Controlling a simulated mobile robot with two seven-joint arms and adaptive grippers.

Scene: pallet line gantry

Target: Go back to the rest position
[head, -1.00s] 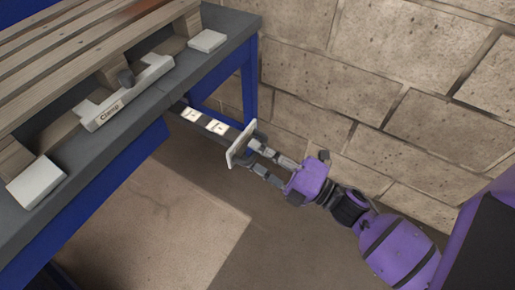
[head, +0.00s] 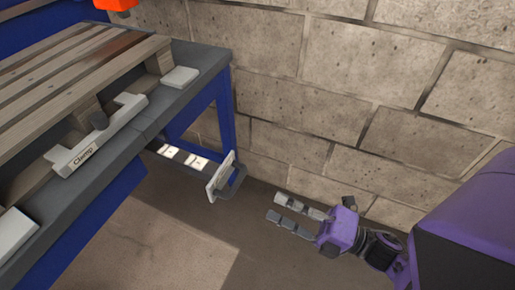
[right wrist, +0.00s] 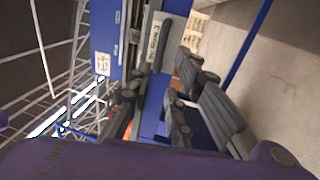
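My right gripper (head: 276,207) is low at the right of the bench, in front of the block wall, in the head view. Its two fingers are apart with nothing between them. A gap separates the fingertips from the white plate (head: 219,176) on a dark bracket beside the bench. The right wrist view also shows the fingers spread, with bench parts seen beyond them. My left gripper is in neither view.
A blue-framed bench with a dark edge (head: 150,130) carries a slatted wooden pallet (head: 75,72) and a white clamp (head: 98,138). A lit label strip (head: 182,156) runs below the edge. The block wall (head: 310,90) stands behind. An orange part (head: 115,5) shows at the top.

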